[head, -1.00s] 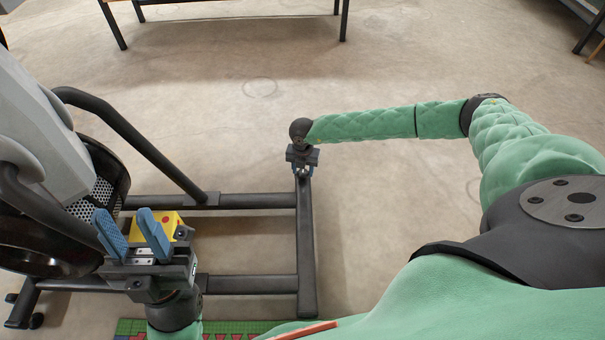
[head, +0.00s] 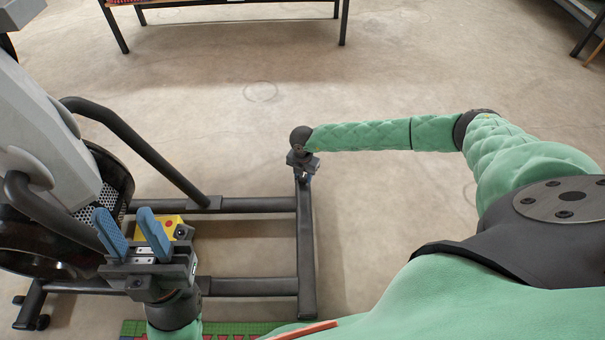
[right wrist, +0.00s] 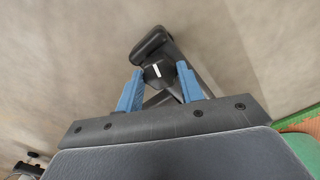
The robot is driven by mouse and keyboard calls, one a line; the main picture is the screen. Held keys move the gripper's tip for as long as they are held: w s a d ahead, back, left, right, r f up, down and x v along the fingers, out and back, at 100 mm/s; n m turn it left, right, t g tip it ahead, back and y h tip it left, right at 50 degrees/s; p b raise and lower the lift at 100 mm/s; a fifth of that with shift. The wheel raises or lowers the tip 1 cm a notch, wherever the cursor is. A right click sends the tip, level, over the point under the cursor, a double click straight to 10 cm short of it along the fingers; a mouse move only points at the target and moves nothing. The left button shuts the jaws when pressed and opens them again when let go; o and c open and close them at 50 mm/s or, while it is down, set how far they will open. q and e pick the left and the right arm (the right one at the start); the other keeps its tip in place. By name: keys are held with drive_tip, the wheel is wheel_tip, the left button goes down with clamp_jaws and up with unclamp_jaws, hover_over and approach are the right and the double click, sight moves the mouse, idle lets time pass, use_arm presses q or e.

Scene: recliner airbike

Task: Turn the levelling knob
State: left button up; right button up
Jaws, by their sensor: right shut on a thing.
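The levelling knob (right wrist: 157,72) is a dark round cap with a white line mark, at the far end of the bike's floor frame. In the right wrist view it sits between the two blue fingertips of my right gripper (right wrist: 160,69), which is shut on it. In the head view the right gripper (head: 305,179) points down at the frame's corner and hides the knob. My left gripper (head: 123,213) is open and empty, with its blue fingers apart, beside the bike's body.
The bike's dark floor frame (head: 306,250) has a cross tube and long rails. A bent black handle tube (head: 135,140) rises at left. A yellow box with a red button (head: 170,226) is behind the left gripper. Open concrete floor lies to the right.

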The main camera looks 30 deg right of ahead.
idle(0.3)
drive_tip(key=m+p, duration=0.2)
drive_tip(key=shift+r+p, duration=0.3)
drive_tip(key=shift+f+m+p, duration=0.15)
drive_tip(key=shift+m+p, duration=0.45)
drive_tip(key=shift+f, duration=0.15)
